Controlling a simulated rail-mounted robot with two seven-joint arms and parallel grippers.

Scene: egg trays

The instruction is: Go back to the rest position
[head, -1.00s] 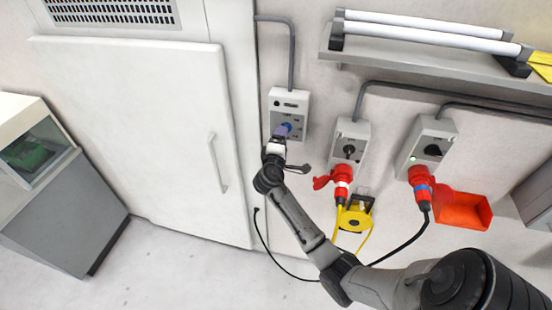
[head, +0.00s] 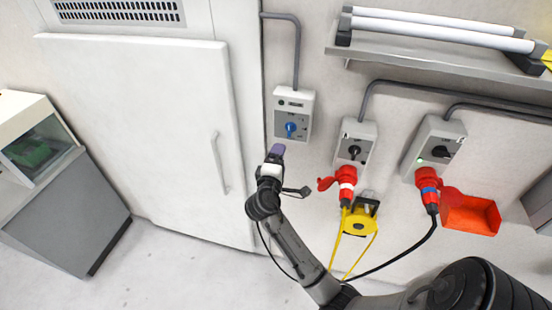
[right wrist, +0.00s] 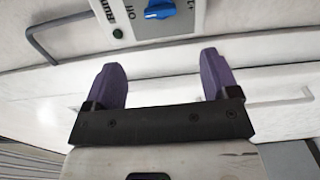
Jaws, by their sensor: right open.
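My right gripper (head: 276,153) is open and empty, below the left switch box (head: 294,104) and clear of it. In the right wrist view the two purple fingers of the gripper (right wrist: 166,82) stand wide apart with nothing between them. The blue knob (head: 291,130) on that box shows in full, and it also shows at the top of the right wrist view (right wrist: 159,9). My left gripper is in neither view.
The white cabinet door with its handle (head: 221,163) is just left of my arm. Two grey switch boxes with black knobs (head: 354,152) and red plugs (head: 429,188) are to the right. A yellow cable holder (head: 361,218), a red bin (head: 470,213) and a shelf (head: 430,55) with tubes are also there.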

